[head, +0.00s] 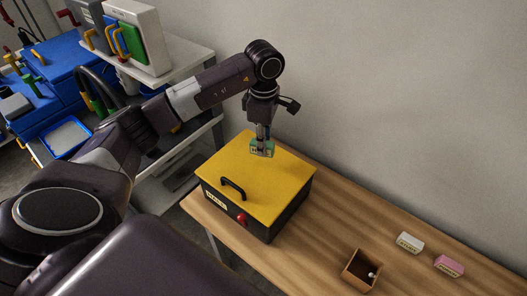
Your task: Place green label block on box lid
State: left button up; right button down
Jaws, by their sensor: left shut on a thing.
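My left gripper (262,141) is above the far part of the yellow lid (260,180) and points down. It is shut on a green label block (262,149), which sits at or just above the lid; I cannot tell whether the two touch. The lid covers a black box (281,221) that stands on the wooden table. The lid has a black handle (233,187). The box front shows a pale label and a red knob (241,218). My right gripper is not in view.
A white block (410,242) and a pink block (449,266) lie at the right of the table. A small open wooden box (362,270) stands near its front edge. Bare table lies right of the black box. A shelf with blue equipment stands at the left.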

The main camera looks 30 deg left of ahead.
aim_at(264, 164)
pick_arm(q)
jog(key=shift+f, duration=0.4)
notch_tip(264, 164, down, 4)
jog(key=shift+r+p, duration=0.1)
jog(key=shift+p, duration=0.45)
jog(key=shift+f, duration=0.25)
jog(key=o, duration=0.9)
jog(key=shift+r, duration=0.1)
jog(key=shift+o, duration=0.2)
jog(key=shift+r, duration=0.1)
